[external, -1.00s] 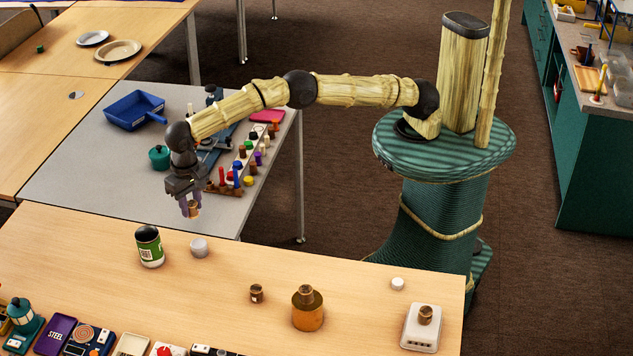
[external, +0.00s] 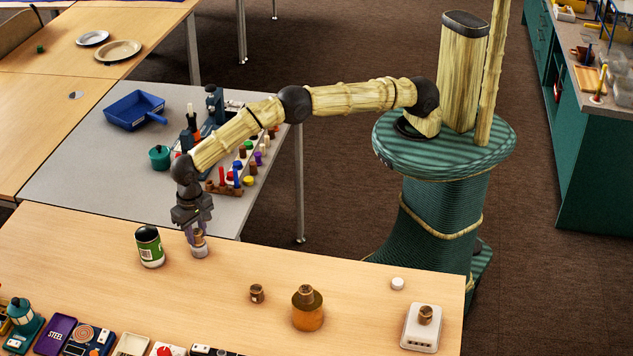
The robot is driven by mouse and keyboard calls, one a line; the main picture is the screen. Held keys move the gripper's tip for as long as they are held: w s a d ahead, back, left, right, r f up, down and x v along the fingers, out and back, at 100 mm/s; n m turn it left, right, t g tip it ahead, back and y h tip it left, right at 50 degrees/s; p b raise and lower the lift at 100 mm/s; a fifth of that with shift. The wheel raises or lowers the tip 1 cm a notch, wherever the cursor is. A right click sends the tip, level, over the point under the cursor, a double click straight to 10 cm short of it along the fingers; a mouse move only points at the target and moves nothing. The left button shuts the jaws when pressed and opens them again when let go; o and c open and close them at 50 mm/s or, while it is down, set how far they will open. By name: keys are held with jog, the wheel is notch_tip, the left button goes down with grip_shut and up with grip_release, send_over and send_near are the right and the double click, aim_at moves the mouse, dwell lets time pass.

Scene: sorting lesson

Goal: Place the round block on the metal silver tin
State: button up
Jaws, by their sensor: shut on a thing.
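My gripper (external: 198,233) is shut on a small brown round block (external: 199,238), seen between its fingertips. The gripper points down over the wooden table. The silver tin (external: 199,252), a small pale grey cylinder, stands upright directly below the block. The block appears to be at the tin's top; I cannot tell whether it touches. The fingers partly hide the block and the tin's upper rim.
A green-labelled jar with a black lid (external: 150,247) stands close to the left of the tin.

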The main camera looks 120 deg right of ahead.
aim_at(196, 231)
jog(key=shift+f, duration=0.15)
jog(key=o, duration=0.9)
jog(key=shift+o, duration=0.2)
notch_tip(196, 231, up, 12)
dwell(0.4)
